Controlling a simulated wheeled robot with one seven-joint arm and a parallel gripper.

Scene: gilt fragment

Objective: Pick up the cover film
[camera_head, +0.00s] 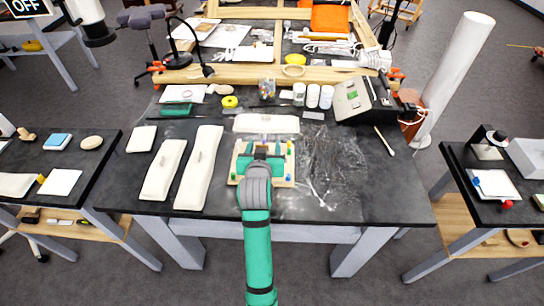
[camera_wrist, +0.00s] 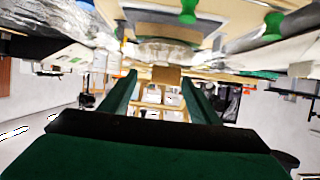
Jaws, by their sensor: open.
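A clear, crinkled film (camera_head: 333,165), which looks like the cover film, lies spread on the dark table (camera_head: 400,200), right of a small wooden board (camera_head: 241,163) with coloured pegs. My green gripper (camera_head: 262,153) is over that board, left of the film, and hides its middle. In the wrist view, my gripper (camera_wrist: 158,78) has its two green fingers apart with nothing clearly between them.
White padded strips (camera_head: 200,168) lie left of the board, and a white pad (camera_head: 266,123) lies behind it. White jars (camera_head: 312,96) and a grey-green box (camera_head: 362,98) stand at the back. A brush (camera_head: 385,142) lies at right. The front right table is clear.

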